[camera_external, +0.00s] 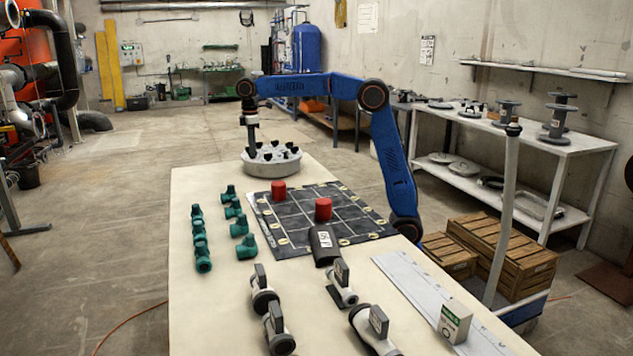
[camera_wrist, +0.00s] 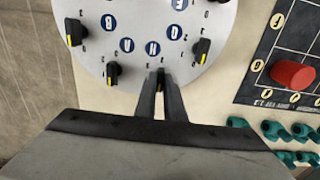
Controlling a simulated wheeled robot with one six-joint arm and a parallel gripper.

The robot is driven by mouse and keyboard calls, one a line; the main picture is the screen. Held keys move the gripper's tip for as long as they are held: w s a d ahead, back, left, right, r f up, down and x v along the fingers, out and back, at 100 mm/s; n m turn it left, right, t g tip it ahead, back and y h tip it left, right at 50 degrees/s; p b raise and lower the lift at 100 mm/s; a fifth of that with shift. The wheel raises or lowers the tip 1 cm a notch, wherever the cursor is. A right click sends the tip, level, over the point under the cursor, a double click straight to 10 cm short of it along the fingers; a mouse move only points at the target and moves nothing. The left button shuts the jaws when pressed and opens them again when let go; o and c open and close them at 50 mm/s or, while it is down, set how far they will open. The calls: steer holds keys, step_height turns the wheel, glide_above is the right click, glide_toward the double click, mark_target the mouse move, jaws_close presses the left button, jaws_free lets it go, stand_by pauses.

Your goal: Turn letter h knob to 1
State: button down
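A round pale panel (camera_external: 262,175) stands at the far end of the table, with several black knobs around its rim. In the wrist view the panel (camera_wrist: 92,62) has blue discs with white letters, and the knobs have yellow marks. The disc that looks like H (camera_wrist: 153,48) is closest to the knob (camera_wrist: 160,75) at my fingertips. My gripper (camera_wrist: 161,84) points down, with its fingers on both sides of this knob and little gap visible. The fingers partly hide the knob and the small marks around it. My gripper also shows over the panel in the external view (camera_external: 251,149).
Other knobs (camera_wrist: 113,72) stand close on the left and on the right (camera_wrist: 202,48). A black grid mat (camera_external: 290,222) with red cylinders (camera_external: 323,208), green fittings (camera_external: 237,227) and grey valves (camera_external: 262,290) lie nearer on the table.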

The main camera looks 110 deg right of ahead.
stand_by(0.4)
steer(key=m, duration=0.5)
steer(key=shift+m, duration=0.4)
steer(key=m, duration=0.5)
steer(key=shift+m, duration=0.4)
steer(key=c, duration=1.8)
jaws_free()
steer(key=shift+c, duration=0.2)
step_height(320, 180, up, 17)
steer(key=shift+r, duration=0.2)
